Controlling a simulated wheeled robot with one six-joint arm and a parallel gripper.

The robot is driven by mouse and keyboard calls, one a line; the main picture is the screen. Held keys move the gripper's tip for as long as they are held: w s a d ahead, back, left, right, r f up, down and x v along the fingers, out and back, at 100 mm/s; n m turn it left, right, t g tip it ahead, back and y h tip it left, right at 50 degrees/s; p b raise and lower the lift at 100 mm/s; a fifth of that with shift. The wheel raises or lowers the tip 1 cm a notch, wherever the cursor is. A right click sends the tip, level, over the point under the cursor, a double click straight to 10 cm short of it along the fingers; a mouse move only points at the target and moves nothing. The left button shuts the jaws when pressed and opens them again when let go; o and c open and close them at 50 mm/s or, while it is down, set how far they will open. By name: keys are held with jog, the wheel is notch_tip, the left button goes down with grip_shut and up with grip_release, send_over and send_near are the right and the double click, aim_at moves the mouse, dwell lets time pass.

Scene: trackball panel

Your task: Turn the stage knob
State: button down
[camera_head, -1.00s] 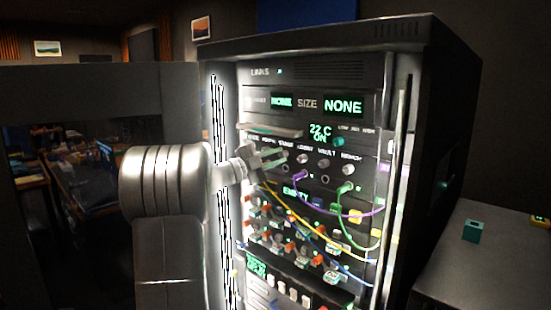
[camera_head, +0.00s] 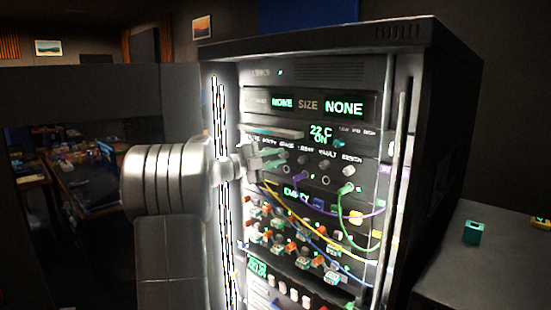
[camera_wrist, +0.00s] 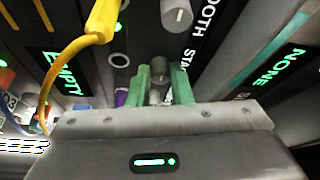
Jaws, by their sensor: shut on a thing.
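The stage knob (camera_wrist: 158,82) is a small grey cylinder on the rack panel, next to a label of which "STA" shows in the wrist view. My gripper (camera_wrist: 160,72) has its green fingers on both sides of this knob and is shut on it. In the head view my gripper (camera_head: 275,160) reaches the knob row from the left and mostly hides the stage knob. The direction the knob points cannot be told.
Another knob (camera_wrist: 177,14) sits close by, beside a label ending "OOTH". A yellow plug with its cable (camera_wrist: 100,22) hangs near my gripper. More knobs (camera_head: 324,165) are to the right. Below are patch cables and several coloured switches.

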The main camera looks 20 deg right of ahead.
jog(key=c, duration=1.3)
grip_release()
jog(key=a+f, duration=0.1)
jog(key=a, duration=1.2)
jog(key=shift+a+f+b, duration=0.15)
jog(key=shift+a+b, duration=0.25)
jog(key=d, duration=0.4)
jog(key=d+r, duration=0.1)
jog(key=d, duration=0.8)
jog(key=shift+d+r+p, duration=0.15)
jog(key=shift+d+p, duration=0.25)
jog(key=shift+a, duration=0.1)
